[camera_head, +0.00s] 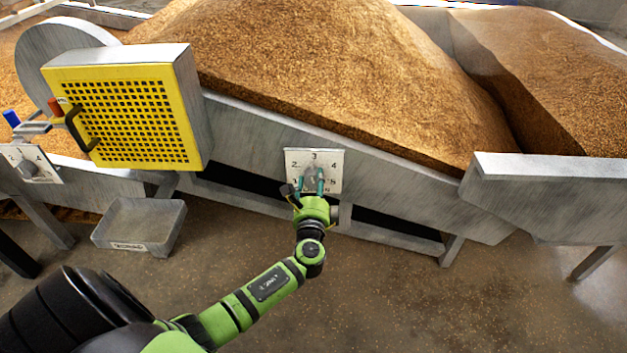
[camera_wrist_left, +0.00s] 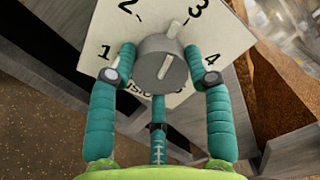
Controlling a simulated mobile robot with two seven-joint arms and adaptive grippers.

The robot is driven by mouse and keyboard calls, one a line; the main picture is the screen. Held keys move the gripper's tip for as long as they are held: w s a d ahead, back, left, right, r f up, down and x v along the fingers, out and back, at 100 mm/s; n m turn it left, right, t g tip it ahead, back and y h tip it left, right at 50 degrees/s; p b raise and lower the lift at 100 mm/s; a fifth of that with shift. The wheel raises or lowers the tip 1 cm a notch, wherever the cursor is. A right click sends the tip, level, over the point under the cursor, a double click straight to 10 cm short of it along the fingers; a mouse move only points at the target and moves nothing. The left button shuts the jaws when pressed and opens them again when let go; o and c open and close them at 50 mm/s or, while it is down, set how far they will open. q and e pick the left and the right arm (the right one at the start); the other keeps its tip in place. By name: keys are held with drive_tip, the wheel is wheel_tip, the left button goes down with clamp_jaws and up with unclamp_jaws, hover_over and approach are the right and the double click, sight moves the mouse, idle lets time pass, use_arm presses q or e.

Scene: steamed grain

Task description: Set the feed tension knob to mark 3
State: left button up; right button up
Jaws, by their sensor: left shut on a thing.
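The feed tension knob (camera_wrist_left: 158,62) is a grey round knob on a white plate (camera_wrist_left: 92,62) with printed marks 1, 2, 3 and 4 in the left wrist view. A pale line on its face and a pale tip at its upper edge point up, seemingly between 2 and 3. In the head view the plate (camera_head: 333,158) is on the grey machine side. My left gripper (camera_head: 314,183) reaches up to it. Its teal fingers (camera_wrist_left: 160,62) are shut on the knob, one on each side, with a third finger below. My right gripper is not in view.
A yellow grille box (camera_head: 130,115) with a dark handle stands at the left. Another dial plate (camera_head: 30,165) is at the far left. A grey tray (camera_head: 140,225) lies below. Grain (camera_head: 320,70) is heaped behind the sloping metal side.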

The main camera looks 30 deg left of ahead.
use_arm(q)
drive_tip(key=shift+r+m+p, duration=0.1)
drive_tip(key=shift+m+p, duration=0.4)
drive_tip(key=shift+m, duration=0.8)
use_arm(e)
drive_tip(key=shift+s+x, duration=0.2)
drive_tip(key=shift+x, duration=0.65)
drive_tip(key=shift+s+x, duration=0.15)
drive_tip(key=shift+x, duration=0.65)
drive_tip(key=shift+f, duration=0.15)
use_arm(q)
drive_tip(key=o, duration=1.1)
drive_tip(key=shift+o, duration=0.2)
drive_tip(key=shift+s+d, duration=0.25)
drive_tip(key=shift+s, duration=0.05)
drive_tip(key=v, duration=1.1)
drive_tip(key=shift+s, duration=0.1)
